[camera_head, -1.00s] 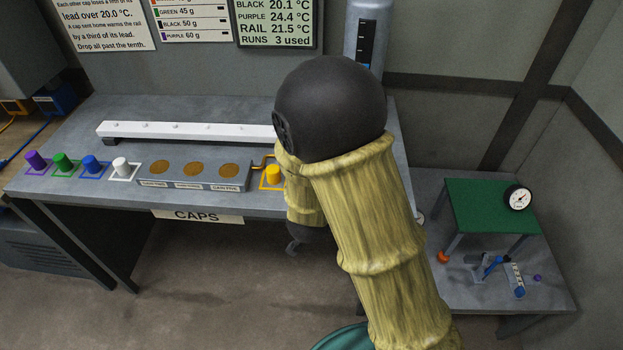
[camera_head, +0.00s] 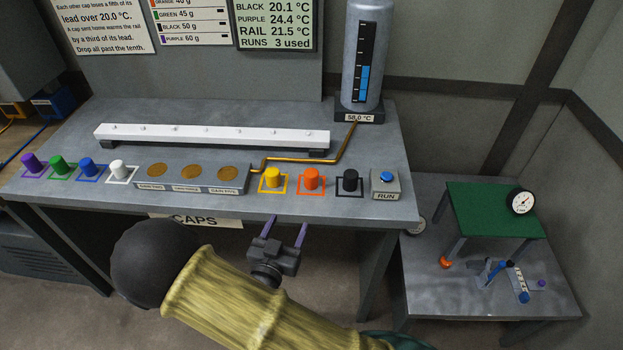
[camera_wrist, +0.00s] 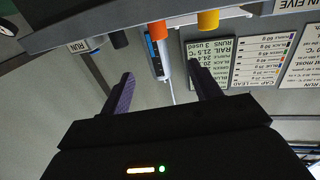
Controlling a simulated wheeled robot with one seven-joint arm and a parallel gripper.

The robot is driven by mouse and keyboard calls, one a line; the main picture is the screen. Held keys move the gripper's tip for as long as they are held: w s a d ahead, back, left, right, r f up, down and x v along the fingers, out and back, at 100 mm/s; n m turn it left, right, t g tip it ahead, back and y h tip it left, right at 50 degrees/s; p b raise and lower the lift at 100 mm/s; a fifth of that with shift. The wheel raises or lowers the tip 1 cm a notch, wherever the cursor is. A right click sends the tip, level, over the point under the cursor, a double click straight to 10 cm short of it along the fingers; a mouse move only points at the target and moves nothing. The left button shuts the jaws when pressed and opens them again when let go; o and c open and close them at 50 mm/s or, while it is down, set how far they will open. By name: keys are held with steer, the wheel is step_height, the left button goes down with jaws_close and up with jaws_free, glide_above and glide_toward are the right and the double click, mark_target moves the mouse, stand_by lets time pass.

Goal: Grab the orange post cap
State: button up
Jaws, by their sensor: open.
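The orange post cap (camera_head: 311,180) stands upright in an orange square outline near the bench's front edge, between the yellow cap (camera_head: 272,178) and the black cap (camera_head: 350,181). My gripper (camera_head: 285,230) is open and empty, in front of and below the bench edge, its purple fingers pointing towards the bench. In the wrist view, the orange cap (camera_wrist: 157,30) shows upside down at the top, beyond the gap between the open fingers (camera_wrist: 163,88). Nothing touches the cap.
A blue-topped RUN button (camera_head: 386,180) sits right of the black cap. A white rail (camera_head: 210,138) and a copper pipe (camera_head: 320,161) lie behind the caps. White, blue, green and purple caps stand left. A grey cylinder (camera_head: 363,50) stands at the back.

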steer(key=p, duration=0.3)
glide_toward(309, 178)
steer(key=x, duration=0.4)
steer(key=shift+w+f, duration=0.15)
steer(key=shift+w, duration=0.15)
steer(key=shift+p+x, duration=1.1)
steer(key=shift+x, duration=1.55)
steer(key=shift+d, duration=0.1)
steer(key=c, duration=1.1)
step_height(309, 178, up, 10)
steer(key=shift+r+b, duration=0.15)
steer(key=shift+b, duration=0.75)
